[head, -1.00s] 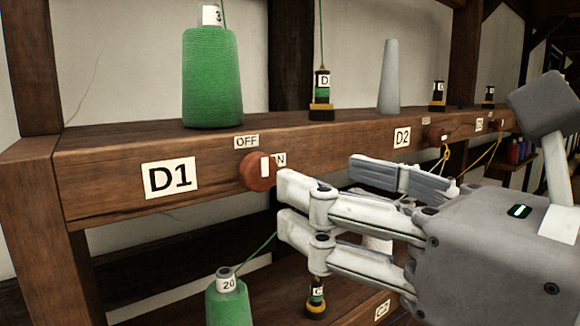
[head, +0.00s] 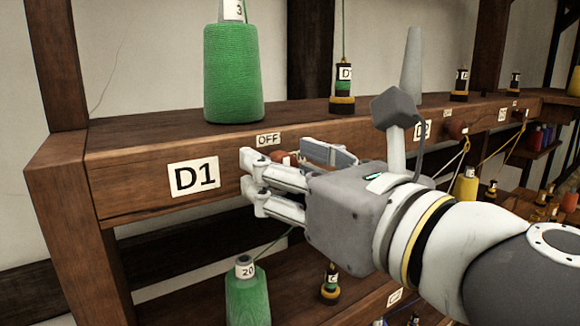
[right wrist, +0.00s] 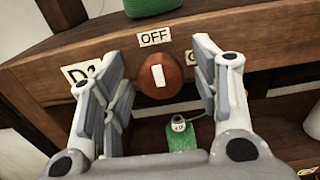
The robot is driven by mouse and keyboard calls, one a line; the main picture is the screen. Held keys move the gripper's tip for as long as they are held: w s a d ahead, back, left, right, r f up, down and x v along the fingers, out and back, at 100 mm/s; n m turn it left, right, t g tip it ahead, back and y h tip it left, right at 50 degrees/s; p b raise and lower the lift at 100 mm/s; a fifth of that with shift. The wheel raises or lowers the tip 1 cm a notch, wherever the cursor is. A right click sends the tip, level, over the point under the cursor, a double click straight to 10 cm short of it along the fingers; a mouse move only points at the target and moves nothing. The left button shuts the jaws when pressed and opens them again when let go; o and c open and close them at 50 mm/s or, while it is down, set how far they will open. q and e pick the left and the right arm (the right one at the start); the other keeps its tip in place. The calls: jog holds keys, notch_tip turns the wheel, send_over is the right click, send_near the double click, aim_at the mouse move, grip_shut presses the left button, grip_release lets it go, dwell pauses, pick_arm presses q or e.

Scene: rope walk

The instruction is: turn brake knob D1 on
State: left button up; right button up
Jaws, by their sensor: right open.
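Brake knob D1 (right wrist: 160,75) is a round reddish-brown knob with a white bar, on the front of the wooden beam. In the right wrist view it sits between the spread fingers of my right gripper (right wrist: 158,100), which is open, with a gap on each side. The bar stands nearly upright, pointing toward the OFF label (right wrist: 155,37). In the head view the knob (head: 282,157) is mostly hidden behind my right gripper (head: 285,165). The D1 label (head: 194,177) is left of it. The ON label is mostly covered by a finger in the wrist view. My left gripper is not seen.
A large green spool (head: 234,75) stands on the beam above the knob. A lower shelf holds another green spool (head: 247,295). Farther right are the D2 label (head: 423,130), a grey cone (head: 411,75) and other knobs with cords.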

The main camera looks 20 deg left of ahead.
jog(key=shift+c, duration=0.5)
jog(key=c, duration=0.9)
jog(key=shift+o, duration=0.2)
jog(key=shift+m, duration=0.4)
jog(key=shift+w+d+f+m+b, duration=0.1)
jog(key=shift+m+b, duration=1.2)
jog(key=shift+m, duration=1.55)
jog(key=shift+a+f+m+b, duration=0.1)
jog(key=shift+m+b, duration=1.15)
jog(key=shift+m, duration=1.65)
jog(key=shift+w+d+f+m+b, duration=0.1)
jog(key=shift+m+b, duration=1.2)
jog(key=shift+m, duration=1.55)
